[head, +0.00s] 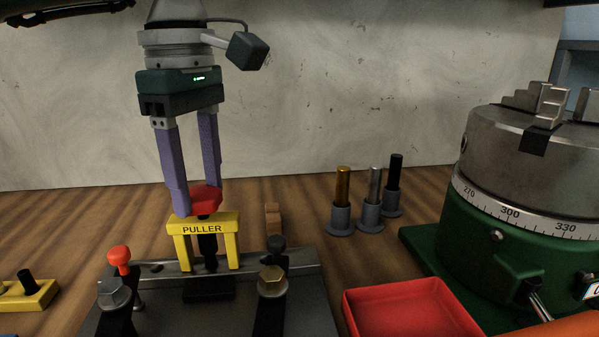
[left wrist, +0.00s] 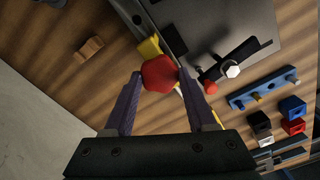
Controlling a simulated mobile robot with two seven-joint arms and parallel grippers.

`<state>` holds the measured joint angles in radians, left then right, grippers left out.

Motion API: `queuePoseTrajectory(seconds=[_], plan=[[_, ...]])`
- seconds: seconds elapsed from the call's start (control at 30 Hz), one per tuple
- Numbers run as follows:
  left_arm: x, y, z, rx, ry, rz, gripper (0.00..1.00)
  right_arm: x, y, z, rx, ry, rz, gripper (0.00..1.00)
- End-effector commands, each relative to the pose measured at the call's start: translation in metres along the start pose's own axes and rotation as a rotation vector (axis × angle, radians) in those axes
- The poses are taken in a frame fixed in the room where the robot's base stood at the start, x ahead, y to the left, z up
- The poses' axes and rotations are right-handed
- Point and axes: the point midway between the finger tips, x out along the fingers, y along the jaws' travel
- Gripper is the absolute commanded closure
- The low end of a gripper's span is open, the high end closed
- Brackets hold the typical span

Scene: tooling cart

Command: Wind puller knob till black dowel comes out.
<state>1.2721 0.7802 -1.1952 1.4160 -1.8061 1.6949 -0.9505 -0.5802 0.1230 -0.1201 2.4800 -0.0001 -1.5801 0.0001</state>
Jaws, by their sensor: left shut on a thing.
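The yellow puller (head: 203,222) stands like a bridge on the grey fixture plate. Its red knob (head: 205,197) sits on top and also shows in the left wrist view (left wrist: 159,74). My left gripper (head: 196,203) comes down from above, its purple fingers shut on the knob from both sides. A black upright dowel (head: 208,246) shows between the puller's legs, under the crossbar; its upper end is hidden. I cannot tell how deep its lower end sits. My right gripper is in neither view.
Clamps with a red-tipped handle (head: 119,256) and a brass bolt (head: 272,281) flank the puller. Gold (head: 343,186), silver (head: 375,184) and black (head: 395,171) pins stand in grey holders. A red tray (head: 411,310) and a large green-based chuck (head: 515,190) are at right.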

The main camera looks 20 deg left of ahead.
Motion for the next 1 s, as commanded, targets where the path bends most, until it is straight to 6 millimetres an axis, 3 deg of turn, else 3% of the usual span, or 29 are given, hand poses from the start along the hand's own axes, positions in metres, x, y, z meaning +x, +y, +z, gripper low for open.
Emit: queuePoseTrajectory(seconds=[0.13, 0.17, 0.4, 0.77, 1.0], plan=[[-0.001, 0.000, 0.001, 0.001, -0.002, 0.000, 0.99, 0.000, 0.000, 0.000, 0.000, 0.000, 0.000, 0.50], [-0.001, 0.000, 0.001, 0.000, -0.002, 0.000, 0.42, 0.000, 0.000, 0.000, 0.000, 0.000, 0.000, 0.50], [0.000, 0.000, 0.001, -0.001, -0.001, 0.000, 0.15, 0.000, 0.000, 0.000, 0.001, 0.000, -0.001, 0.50], [-0.006, 0.000, 0.000, -0.002, 0.000, 0.001, 0.13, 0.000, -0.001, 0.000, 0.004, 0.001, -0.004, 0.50], [-0.051, 0.001, 0.001, -0.002, -0.001, 0.006, 0.13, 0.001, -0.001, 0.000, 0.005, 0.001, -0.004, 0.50]])
